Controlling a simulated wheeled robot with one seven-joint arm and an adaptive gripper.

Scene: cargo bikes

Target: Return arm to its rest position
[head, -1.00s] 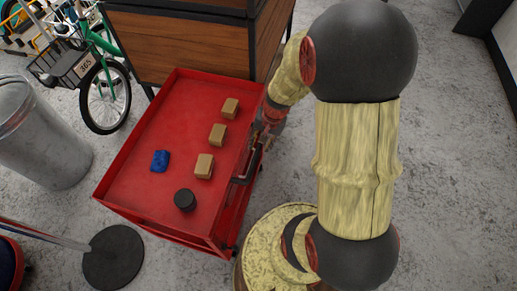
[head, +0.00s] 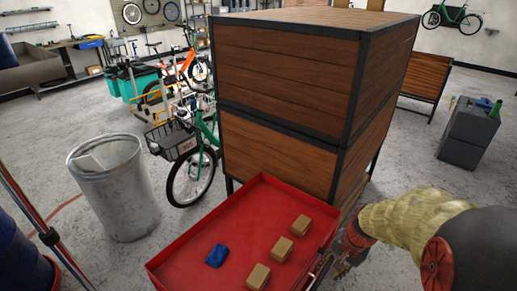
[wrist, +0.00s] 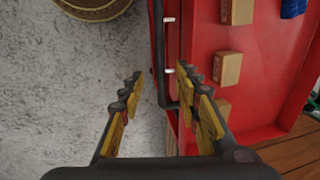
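My arm shows at the right of the head view, with my gripper (head: 338,268) beside the right edge of the red cart (head: 190,245). In the wrist view my gripper (wrist: 163,80) has its two yellow and black fingers spread apart, with nothing held between them. The cart's dark side handle (wrist: 156,60) shows beyond and between the fingers. The left finger is over the floor and the right one is over the cart's edge; whether either touches cannot be told.
The cart bears three cardboard boxes (head: 281,249) and a blue item (head: 216,255). A wooden crate (head: 290,80) stands behind it. A metal bin (head: 120,190) and a green bike (head: 195,165) are at left. Concrete floor (head: 420,165) is open at right.

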